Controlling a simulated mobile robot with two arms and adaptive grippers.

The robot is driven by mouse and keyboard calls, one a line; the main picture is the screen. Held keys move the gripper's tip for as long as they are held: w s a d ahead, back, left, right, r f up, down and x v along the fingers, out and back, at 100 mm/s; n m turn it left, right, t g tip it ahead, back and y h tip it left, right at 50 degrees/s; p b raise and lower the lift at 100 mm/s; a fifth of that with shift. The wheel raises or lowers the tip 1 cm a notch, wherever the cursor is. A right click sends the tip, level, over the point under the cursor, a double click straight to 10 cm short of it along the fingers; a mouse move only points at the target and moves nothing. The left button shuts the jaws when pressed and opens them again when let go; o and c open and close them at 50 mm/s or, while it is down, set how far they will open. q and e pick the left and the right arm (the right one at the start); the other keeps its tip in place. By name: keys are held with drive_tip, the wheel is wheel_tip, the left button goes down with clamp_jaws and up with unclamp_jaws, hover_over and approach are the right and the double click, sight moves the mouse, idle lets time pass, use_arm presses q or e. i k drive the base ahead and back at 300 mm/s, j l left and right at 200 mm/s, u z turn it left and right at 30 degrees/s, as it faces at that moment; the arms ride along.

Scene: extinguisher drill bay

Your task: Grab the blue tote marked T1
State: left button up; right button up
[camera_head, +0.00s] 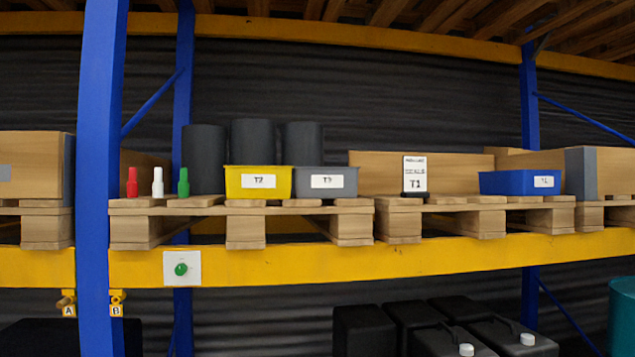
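A blue tote (505,184) sits on a wooden pallet at the right of the shelf. Its white label is small, and I cannot read its marking for certain. A white sign card (414,173) with a large T1 stands upright in a dark base to its left, apart from the tote. A yellow tote (258,195) with a label like T2 and a grey tote (326,193), whose label is hard to read, stand side by side further left. Neither of my grippers is in view.
Red (132,182), white (157,182) and green (183,182) small bottles stand left of the totes. Cardboard boxes and dark cylinders are behind. A blue upright (98,180) and yellow beam (330,262) frame the shelf. Black canisters (450,340) are below.

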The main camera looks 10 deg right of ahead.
sight(527, 181)
drive_tip(key=z, duration=1.35)
drive_tip(key=i+l+z, duration=0.1)
drive_tip(key=i+l, duration=0.35)
drive_tip(key=i+l+z, duration=0.1)
drive_tip(key=i+l, duration=0.3)
drive_tip(key=i, duration=0.2)
drive_tip(key=i+l+z, duration=0.1)
drive_tip(key=i+l, duration=0.3)
drive_tip(key=i, duration=0.15)
